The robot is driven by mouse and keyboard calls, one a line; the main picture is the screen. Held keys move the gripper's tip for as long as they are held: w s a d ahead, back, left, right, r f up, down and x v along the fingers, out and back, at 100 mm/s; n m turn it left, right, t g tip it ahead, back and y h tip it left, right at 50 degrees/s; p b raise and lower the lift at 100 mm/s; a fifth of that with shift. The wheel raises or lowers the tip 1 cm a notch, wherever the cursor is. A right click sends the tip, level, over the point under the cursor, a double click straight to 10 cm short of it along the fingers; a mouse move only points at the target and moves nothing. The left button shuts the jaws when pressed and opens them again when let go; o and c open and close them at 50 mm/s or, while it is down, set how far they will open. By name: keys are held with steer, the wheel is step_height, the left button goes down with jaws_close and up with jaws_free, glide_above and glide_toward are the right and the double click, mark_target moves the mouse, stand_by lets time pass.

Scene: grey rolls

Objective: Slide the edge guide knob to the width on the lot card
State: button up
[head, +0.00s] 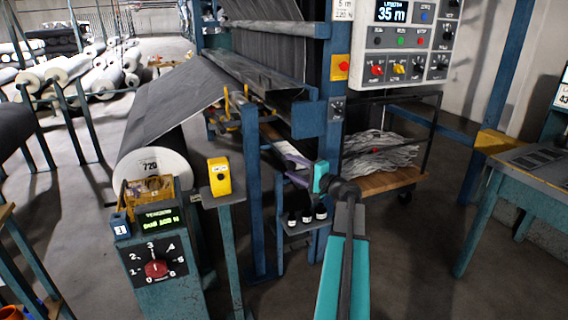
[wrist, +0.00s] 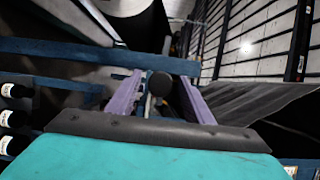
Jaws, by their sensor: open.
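My gripper (head: 286,163) has purple fingers and reaches left toward the machine frame in the head view. In the wrist view its fingers (wrist: 160,77) are open, one on each side of a round black knob (wrist: 160,84), which looks like the edge guide knob. I see a gap on both sides, and cannot tell how deep the knob sits between them. In the head view I cannot make the knob out near the fingers.
Blue machine posts (head: 254,190) stand close left of my gripper. A shelf with small black bottles (head: 307,216) is below it. A tension panel (head: 158,270) and a yellow box (head: 219,176) stand at left. A control panel (head: 405,42) hangs at upper right.

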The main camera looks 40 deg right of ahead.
steer(key=shift+w, duration=2.4)
steer(key=shift+s, duration=0.1)
jaws_close()
